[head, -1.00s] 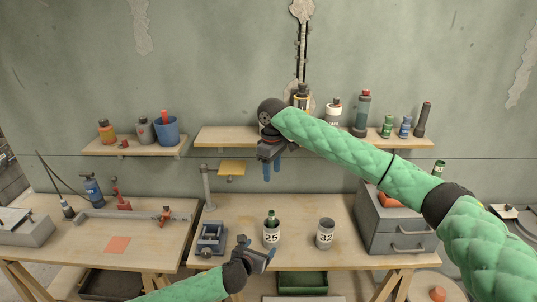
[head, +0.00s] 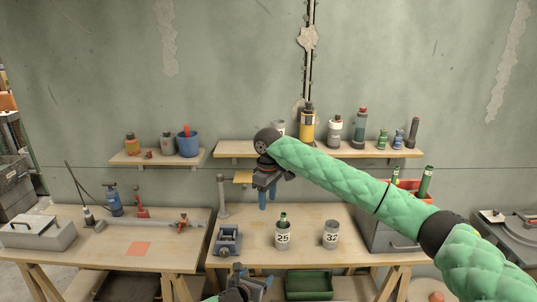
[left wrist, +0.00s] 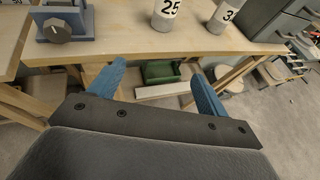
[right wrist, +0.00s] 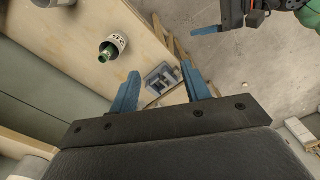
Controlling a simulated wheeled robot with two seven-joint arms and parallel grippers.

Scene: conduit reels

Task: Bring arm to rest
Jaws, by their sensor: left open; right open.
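My right gripper (head: 267,198) hangs in front of the wall shelf, above the back of the workbench. Its blue fingers point down, are apart and hold nothing; they also show in the right wrist view (right wrist: 165,90). My left gripper (head: 256,282) is low at the front edge of the bench, partly cut off by the bottom of the head view. Its blue fingers are apart and empty in the left wrist view (left wrist: 158,90). My left gripper also shows at the top of the right wrist view.
The workbench (head: 305,221) bears a cup marked 25 (head: 282,237) with a green bottle in it, a cup marked 32 (head: 330,236) and a blue-grey vise (head: 228,240). A grey drawer box (head: 377,236) stands at right. A green bin (head: 306,284) sits below.

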